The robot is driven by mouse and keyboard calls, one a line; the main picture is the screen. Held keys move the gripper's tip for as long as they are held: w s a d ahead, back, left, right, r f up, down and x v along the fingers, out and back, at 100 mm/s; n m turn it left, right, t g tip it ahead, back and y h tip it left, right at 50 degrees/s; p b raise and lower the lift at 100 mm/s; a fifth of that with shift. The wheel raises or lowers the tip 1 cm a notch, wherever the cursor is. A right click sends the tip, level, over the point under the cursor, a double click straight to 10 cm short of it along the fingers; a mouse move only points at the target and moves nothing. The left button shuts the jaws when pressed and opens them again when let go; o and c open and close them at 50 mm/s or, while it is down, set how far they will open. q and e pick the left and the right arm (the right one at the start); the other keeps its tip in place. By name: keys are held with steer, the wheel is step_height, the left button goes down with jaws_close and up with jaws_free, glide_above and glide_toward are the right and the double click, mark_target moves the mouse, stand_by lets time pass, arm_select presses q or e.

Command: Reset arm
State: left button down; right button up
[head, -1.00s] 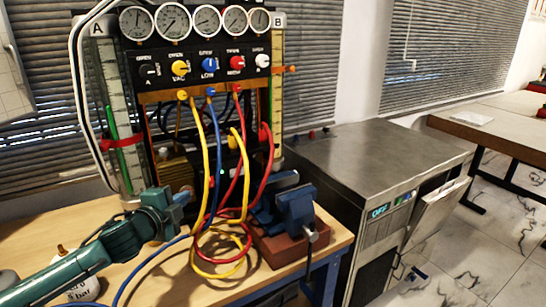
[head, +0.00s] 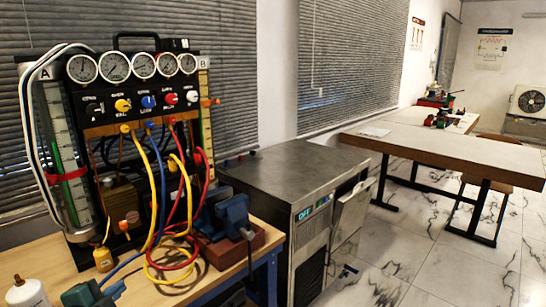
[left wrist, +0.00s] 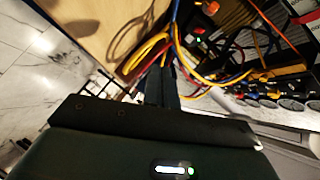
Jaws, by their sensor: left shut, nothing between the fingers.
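My left arm shows only at the bottom left of the head view, where the left gripper (head: 116,290) is low in front of the gauge rig, near the blue hose. In the left wrist view, its dark fingers (left wrist: 164,88) are together with nothing between them, over the bench edge and near the yellow hose (left wrist: 146,52). The gauge rig (head: 140,102) stands upright on the bench with a row of round gauges, coloured knobs and yellow, blue and red hoses. My right gripper is not in view.
A blue vise (head: 228,215) sits at the bench's right end. A white bottle (head: 26,293) and a small yellow bottle (head: 103,260) stand at left. A metal cabinet (head: 290,172) is beside the bench. A long table (head: 450,150) stands beyond, with open marble floor around it.

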arm_select(q)
steer(key=s+d+f+n+g+h+p, duration=0.1)
steer(key=s+d+f+n+g+p, duration=0.1)
steer(key=s+d+f+n, duration=0.3)
steer(key=s+d+f+n+g+h+p, duration=0.2)
steer(key=s+d+f+n, duration=0.3)
steer(key=s+d, duration=0.9)
steer(key=d+f+p, duration=0.1)
steer(key=d+f, duration=0.1)
steer(key=d, duration=0.1)
steer(key=shift+s+d+f, duration=0.2)
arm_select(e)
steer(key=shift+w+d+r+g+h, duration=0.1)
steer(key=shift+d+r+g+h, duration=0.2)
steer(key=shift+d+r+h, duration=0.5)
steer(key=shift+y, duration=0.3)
